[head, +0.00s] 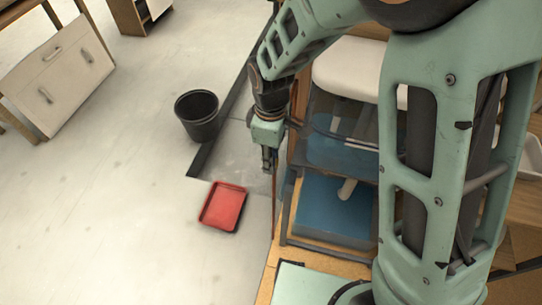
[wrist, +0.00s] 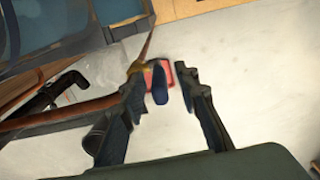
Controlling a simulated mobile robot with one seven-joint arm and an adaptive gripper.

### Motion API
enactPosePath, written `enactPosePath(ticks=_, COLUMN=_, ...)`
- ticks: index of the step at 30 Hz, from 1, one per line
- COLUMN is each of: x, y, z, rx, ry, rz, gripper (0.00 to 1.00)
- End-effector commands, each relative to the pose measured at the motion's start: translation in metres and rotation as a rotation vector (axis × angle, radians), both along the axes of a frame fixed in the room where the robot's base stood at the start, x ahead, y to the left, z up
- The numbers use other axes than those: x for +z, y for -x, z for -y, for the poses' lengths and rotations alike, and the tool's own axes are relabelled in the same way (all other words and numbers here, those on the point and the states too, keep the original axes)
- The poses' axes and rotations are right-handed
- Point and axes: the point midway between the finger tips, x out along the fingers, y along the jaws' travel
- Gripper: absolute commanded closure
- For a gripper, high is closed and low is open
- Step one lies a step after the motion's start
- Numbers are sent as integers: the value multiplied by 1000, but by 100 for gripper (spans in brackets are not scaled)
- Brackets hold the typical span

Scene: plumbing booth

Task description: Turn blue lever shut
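The blue lever (wrist: 160,84) shows in the wrist view between the two fingers of my gripper (wrist: 162,80), closer to the left finger. It sits by a small brass-coloured valve body (wrist: 138,67) on a copper pipe (wrist: 58,116). The left finger overlaps part of the valve and pipe, so I cannot tell whether it touches them. The fingers are apart, with a gap between the lever and the right finger. In the head view my gripper (head: 269,160) points down beside the booth's left edge; the lever cannot be made out there.
A glass-sided booth tank with a blue floor (head: 335,205) stands right of my gripper. A red tray (head: 223,206) lies on the floor below, and a black bucket (head: 198,114) stands farther left. The floor on the left is mostly clear, with a white cabinet (head: 60,80) beyond.

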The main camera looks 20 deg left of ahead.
Motion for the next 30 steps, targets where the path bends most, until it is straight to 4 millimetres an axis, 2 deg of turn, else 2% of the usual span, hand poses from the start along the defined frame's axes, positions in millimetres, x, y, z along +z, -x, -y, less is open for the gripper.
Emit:
enactPosePath(ticks=4, x=0, y=0, z=0, rx=0, ry=0, rz=0, gripper=73)
enactPosePath(ticks=9, x=0, y=0, z=0, rx=0, ry=0, rz=0, gripper=92)
enactPosePath(ticks=12, x=0, y=0, z=0, rx=0, ry=0, rz=0, gripper=100)
enactPosePath(ticks=23, x=1, y=-1, z=0, rx=0, ry=-1, rz=1, gripper=100)
enactPosePath(ticks=30, x=0, y=-8, z=3, rx=-3, ry=-27, rz=2, gripper=100)
